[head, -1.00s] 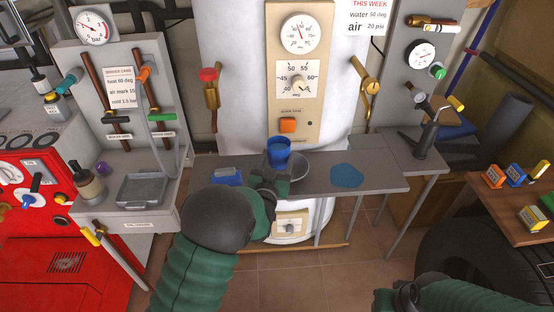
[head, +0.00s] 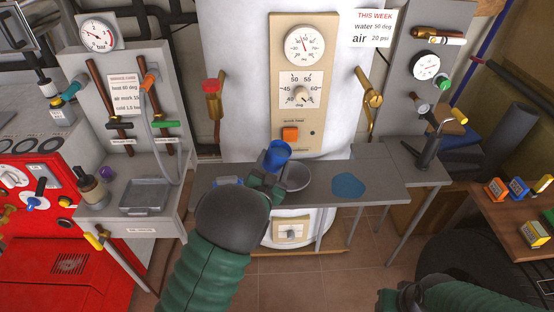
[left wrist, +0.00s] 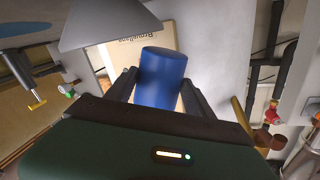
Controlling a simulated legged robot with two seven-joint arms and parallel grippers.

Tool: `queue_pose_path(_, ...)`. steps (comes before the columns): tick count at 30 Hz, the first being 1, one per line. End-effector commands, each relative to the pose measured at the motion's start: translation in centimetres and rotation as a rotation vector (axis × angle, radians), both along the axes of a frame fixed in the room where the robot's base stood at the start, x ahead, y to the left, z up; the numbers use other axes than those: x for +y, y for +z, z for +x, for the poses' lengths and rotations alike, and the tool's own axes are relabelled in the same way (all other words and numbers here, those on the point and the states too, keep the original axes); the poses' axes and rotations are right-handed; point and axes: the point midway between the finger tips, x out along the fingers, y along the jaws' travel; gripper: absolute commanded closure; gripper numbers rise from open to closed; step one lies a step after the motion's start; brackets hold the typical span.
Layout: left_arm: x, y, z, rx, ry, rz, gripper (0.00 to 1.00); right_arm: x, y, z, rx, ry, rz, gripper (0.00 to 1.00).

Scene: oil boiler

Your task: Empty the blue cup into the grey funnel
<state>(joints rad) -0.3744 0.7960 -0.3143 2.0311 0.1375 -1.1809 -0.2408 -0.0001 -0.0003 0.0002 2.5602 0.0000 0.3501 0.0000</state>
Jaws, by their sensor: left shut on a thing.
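The blue cup (head: 276,156) is held above the grey table in the head view, leaning a little to the right. My left gripper (head: 268,180) is shut on it. In the left wrist view the cup (left wrist: 162,80) sits between the two dark fingers of the left gripper (left wrist: 160,90). The grey funnel (head: 297,178) is just right of the cup in the head view, its round mouth partly covered by my gripper. It also shows as a grey cone at the top of the left wrist view (left wrist: 108,24). The cup's contents are hidden. My right gripper (head: 398,297) is low at the right, its jaws unclear.
The grey table (head: 390,190) carries a flat blue patch (head: 348,185) right of the funnel. The white boiler (head: 240,100) with gauges stands close behind. A grey tray (head: 146,196) is on the left bench. A tap fixture (head: 428,150) stands at the right.

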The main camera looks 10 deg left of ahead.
Motion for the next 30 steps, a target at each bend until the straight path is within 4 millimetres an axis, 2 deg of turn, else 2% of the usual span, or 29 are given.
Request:
queue_pose_path(7, 0.0, 0.1, 0.0, -0.002, -0.001, 0.010, 0.89, 0.0, 0.0, 0.0, 0.000, 0.000, 0.000, 0.64)
queue_pose_path(15, 0.4, 0.4, 0.0, 0.005, -0.001, 0.200, 0.89, 0.0, 0.7, 0.0, 0.000, 0.000, 0.000, 0.64)
queue_pose_path(23, 0.4, 0.4, 0.0, 0.006, -0.001, 0.211, 0.89, 0.0, 0.6, 0.0, 0.000, 0.000, 0.000, 0.64)
queue_pose_path(30, 0.6, 0.5, 0.0, 0.014, -0.003, 0.399, 0.89, 0.0, 1.2, 0.0, 0.000, 0.000, 0.000, 0.64)
